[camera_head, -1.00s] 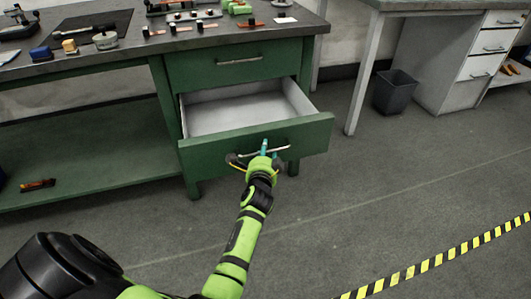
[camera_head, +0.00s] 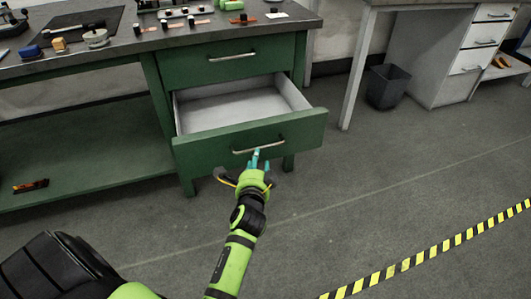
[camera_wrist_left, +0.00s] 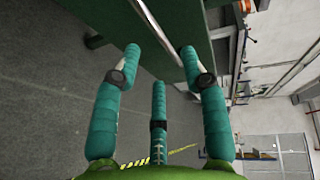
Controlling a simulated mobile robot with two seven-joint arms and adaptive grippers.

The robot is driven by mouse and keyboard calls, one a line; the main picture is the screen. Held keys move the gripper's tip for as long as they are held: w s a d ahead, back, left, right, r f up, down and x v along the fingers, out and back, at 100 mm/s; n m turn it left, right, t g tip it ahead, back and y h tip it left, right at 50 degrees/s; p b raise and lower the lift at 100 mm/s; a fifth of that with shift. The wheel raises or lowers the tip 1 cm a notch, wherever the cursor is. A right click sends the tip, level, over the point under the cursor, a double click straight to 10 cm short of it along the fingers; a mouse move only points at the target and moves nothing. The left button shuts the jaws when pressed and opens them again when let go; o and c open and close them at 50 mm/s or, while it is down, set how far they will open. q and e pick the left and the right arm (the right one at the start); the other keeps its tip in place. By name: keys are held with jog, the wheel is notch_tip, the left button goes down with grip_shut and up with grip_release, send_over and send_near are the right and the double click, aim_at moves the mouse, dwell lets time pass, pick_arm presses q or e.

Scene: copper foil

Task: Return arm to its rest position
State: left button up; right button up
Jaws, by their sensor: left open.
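My left gripper (camera_head: 257,160) is in front of the open lower drawer (camera_head: 245,137) of the green workbench, just below and in front of its metal handle (camera_head: 258,147). In the left wrist view its teal fingers (camera_wrist_left: 158,75) are spread apart with nothing between them. The handle (camera_wrist_left: 155,38) runs past beyond the fingertips there, and the fingers look clear of it. The drawer is pulled out and its light grey inside looks empty. My right gripper does not show in either view.
The upper drawer (camera_head: 232,66) is shut. Small tools and parts lie on the benchtop (camera_head: 120,48). A dark bin (camera_head: 388,87) stands at the right by a second bench. The floor (camera_head: 360,190) in front is open, with a yellow-black tape line (camera_head: 430,250).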

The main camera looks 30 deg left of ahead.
pick_arm(q)
jog(key=s+d+f+n+g+h, duration=0.25)
jog(key=s+f, duration=0.25)
jog(key=f, duration=0.3)
jog(key=s+d+f+n+g+h, duration=0.2)
jog(key=s+d+f+n+g, duration=0.1)
jog(key=s+f, duration=0.3)
jog(key=s+d+f+n+g+h, duration=0.1)
jog(key=s+d+f+n+g, duration=0.2)
jog(key=s+f, duration=0.4)
jog(key=s+d+f+n+g+h, duration=0.1)
jog(key=s+d+f+g+h, duration=0.2)
jog(key=s, duration=0.7)
jog(key=s+a+r+g+y+p, duration=0.1)
jog(key=s+a+r+p, duration=0.1)
jog(key=s+p, duration=1.5)
jog(key=p, duration=0.6)
jog(key=shift+s+p, duration=0.3)
jog(key=shift+p, duration=0.1)
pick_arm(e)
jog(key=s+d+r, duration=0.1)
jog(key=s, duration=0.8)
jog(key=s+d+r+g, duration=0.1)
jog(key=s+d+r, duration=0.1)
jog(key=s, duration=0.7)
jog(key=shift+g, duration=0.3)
pick_arm(q)
jog(key=shift+g, duration=0.25)
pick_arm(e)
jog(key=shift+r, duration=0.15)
